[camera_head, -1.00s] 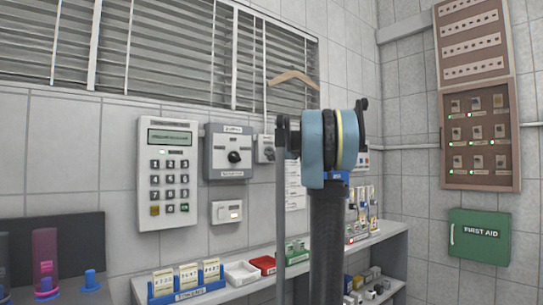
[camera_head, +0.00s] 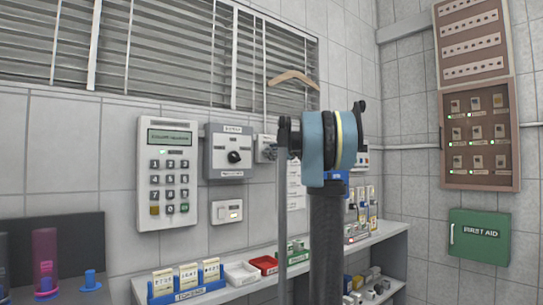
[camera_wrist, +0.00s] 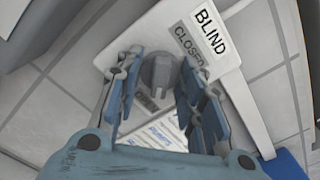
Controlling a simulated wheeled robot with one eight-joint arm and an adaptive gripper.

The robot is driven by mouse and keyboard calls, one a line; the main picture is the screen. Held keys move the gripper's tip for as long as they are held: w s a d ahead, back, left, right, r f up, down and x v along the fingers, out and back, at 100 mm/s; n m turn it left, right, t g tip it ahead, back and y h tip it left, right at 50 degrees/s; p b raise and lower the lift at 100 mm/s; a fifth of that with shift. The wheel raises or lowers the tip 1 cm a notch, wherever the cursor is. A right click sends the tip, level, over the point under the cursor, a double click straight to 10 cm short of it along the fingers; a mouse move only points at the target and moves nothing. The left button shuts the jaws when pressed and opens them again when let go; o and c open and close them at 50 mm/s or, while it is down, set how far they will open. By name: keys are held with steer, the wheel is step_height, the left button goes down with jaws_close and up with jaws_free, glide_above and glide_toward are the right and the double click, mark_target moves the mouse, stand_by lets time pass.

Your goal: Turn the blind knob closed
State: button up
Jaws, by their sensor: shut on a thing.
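The blind knob (camera_wrist: 156,72) is a round grey knob on a white box (camera_wrist: 190,25) with a "BLIND" label and the words "CLOSED" and "OPEN". In the wrist view my gripper (camera_wrist: 155,78) has its two blue-grey fingers on either side of the knob, shut on it. The knob's pointer direction is hard to make out. In the head view the box (camera_head: 260,142) is small and partly hidden by my arm and fingertips. The window blind (camera_head: 170,55) above has tilted slats with dark gaps between them.
A keypad panel (camera_head: 167,175) and a grey box with a black dial (camera_head: 233,138) are on the wall to the left. A wooden hanger (camera_head: 293,77) shows above my arm. A shelf (camera_head: 375,245) with small trays stands below.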

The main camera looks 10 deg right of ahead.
steer(key=n, duration=2.6)
steer(key=shift+f+n, duration=0.1)
steer(key=shift+n, duration=0.2)
stand_by(0.6)
steer(key=o, duration=1.1)
steer(key=v, duration=1.1)
steer(key=shift+s+d, duration=0.2)
steer(key=shift+s, duration=0.15)
